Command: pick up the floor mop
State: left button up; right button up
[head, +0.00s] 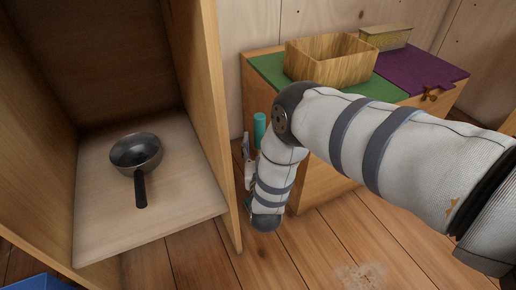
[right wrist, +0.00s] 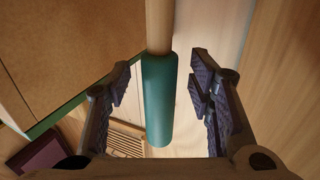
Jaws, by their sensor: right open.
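The floor mop's teal grip (head: 259,129) shows upright in the head view, in the gap between the open cabinet and the wooden chest. In the right wrist view the teal grip (right wrist: 160,100) and its wooden shaft (right wrist: 159,27) run between my two spread fingers. My right gripper (head: 247,150) is open around or just in front of the handle; contact cannot be told. It also shows in the right wrist view (right wrist: 160,84). The mop's lower end is hidden. My left gripper is not in view.
An open wooden cabinet (head: 208,125) stands left, with a dark pan (head: 136,152) on its shelf. Plank floor in front is mostly clear.

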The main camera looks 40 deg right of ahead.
jog(key=shift+w+d+f, duration=0.1)
jog(key=shift+w+d, duration=0.35)
jog(key=shift+w, duration=0.1)
jog(key=c, duration=1.1)
jog(key=shift+r, duration=0.2)
